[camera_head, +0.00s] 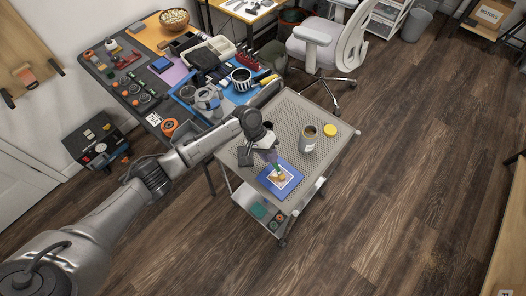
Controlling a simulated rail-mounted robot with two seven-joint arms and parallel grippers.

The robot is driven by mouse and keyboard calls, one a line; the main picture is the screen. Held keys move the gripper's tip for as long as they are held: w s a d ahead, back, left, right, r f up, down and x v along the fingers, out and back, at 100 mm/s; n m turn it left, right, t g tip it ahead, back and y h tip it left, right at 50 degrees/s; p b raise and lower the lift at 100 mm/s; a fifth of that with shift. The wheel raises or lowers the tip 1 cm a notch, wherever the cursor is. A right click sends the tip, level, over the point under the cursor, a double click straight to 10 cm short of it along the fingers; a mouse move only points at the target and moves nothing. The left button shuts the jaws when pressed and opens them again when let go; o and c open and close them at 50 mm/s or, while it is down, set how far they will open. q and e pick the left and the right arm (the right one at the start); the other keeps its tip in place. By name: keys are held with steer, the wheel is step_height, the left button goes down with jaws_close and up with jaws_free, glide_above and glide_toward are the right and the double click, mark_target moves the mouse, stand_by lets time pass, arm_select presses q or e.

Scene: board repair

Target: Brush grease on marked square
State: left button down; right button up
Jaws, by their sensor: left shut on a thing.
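A blue board (267,181) lies near the front corner of a grey perforated cart top (300,108). A pale square (291,183) is on the board, with a yellow-brown patch (281,178) of what looks like grease on it. My left gripper (271,157) is above the board's back edge, shut on a brush (276,168) that shows a little green. The brush points down at the square; I cannot tell whether its tip touches. An open can (308,144) stands upright on the cart, right of the gripper. My right gripper is out of view.
A yellow lid (330,130) lies beside the can. A crowded workbench (150,75) with tools stands behind and left. An office chair (330,45) is behind the cart. The back of the cart top is clear, and wood floor lies open to the right.

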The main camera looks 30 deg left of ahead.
arm_select(q)
steer(key=shift+s+d, duration=0.3)
steer(key=shift+d, duration=0.55)
steer(key=shift+s+d+b, duration=0.1)
steer(key=shift+d+b, duration=0.2)
steer(key=shift+d, duration=0.45)
steer(key=shift+s+a+r+p, duration=0.1)
steer(key=shift+r+p, duration=0.15)
steer(key=shift+p, duration=0.4)
steer(key=shift+s+a+f, duration=0.3)
steer(key=shift+s+a, duration=0.1)
steer(key=shift+a, duration=0.15)
steer(key=p, duration=0.3)
glide_toward(275, 167)
steer(key=a+f, duration=0.1)
steer(key=f, duration=0.1)
steer(key=r+p, duration=0.5)
steer(key=shift+a+r+p, duration=0.2)
steer(key=shift+a+p, duration=0.05)
steer(key=shift+p, duration=0.1)
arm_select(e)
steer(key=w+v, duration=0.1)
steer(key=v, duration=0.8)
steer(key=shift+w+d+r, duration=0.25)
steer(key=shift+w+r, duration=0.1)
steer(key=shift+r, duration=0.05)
